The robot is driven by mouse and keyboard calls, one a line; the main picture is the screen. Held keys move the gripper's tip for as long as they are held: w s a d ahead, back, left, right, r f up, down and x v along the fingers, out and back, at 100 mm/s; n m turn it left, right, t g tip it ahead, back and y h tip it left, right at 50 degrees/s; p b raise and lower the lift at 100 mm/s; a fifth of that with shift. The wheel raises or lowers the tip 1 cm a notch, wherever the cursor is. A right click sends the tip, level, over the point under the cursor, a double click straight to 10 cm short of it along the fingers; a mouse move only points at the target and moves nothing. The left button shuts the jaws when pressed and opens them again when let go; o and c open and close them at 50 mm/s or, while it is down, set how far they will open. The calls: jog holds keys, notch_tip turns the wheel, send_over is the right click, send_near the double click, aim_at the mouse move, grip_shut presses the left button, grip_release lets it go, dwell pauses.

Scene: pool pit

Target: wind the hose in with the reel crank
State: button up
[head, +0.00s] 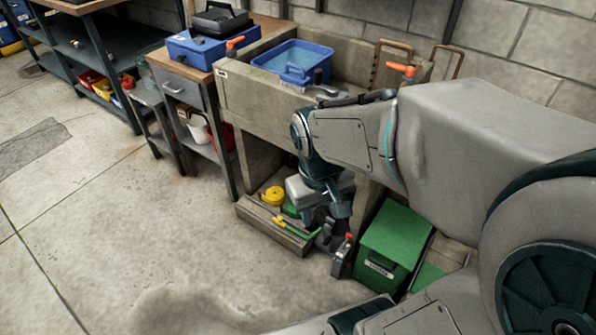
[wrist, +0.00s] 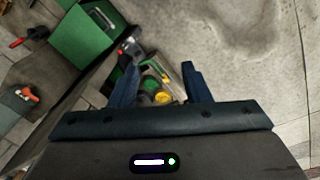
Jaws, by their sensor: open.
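I cannot clearly pick out a hose reel in either view. Two orange-red handles stick out at the stone sink, one at its left end (head: 235,43) and one at its right end (head: 402,69); I cannot tell if either is a crank. My gripper (wrist: 160,72) is open, its dark fingers spread, with nothing held. A grey, red-topped object (head: 341,260) stands near the gripper.
A green box (head: 395,240) stands on the floor right of the gripper. A yellow roll (head: 273,195) lies in a low tray (head: 275,233) under the sink. A blue basin (head: 291,59) sits in the sink. Shelving lines the back left; the floor at left is clear.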

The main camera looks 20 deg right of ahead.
jog(key=w+d+f+n+g+h+b, duration=0.1)
jog(key=w+f+n+g+h+b, duration=0.15)
jog(key=f, duration=0.55)
jog(key=w+d+f+n+g+h+b, duration=0.1)
jog(key=w+d+f+n+h+b, duration=0.2)
jog(key=f, duration=0.5)
jog(key=n+t+h+b, duration=0.8)
jog(key=n+t+b, duration=0.5)
jog(key=n, duration=1.3)
send_near(327, 241)
jog(key=shift+t, duration=0.45)
jog(key=b+x, duration=0.1)
jog(key=x, duration=0.2)
jog(key=f+b+x, duration=0.1)
jog(key=x, duration=0.2)
jog(key=b+x, duration=0.1)
jog(key=x, duration=0.2)
jog(key=shift+w+d+f, duration=0.2)
jog(key=shift+d+f, duration=0.1)
jog(key=shift+f, duration=0.1)
jog(key=shift+w+d+r, duration=0.1)
jog(key=shift+w+d, duration=0.1)
jog(key=shift+d, duration=0.15)
grip_shut()
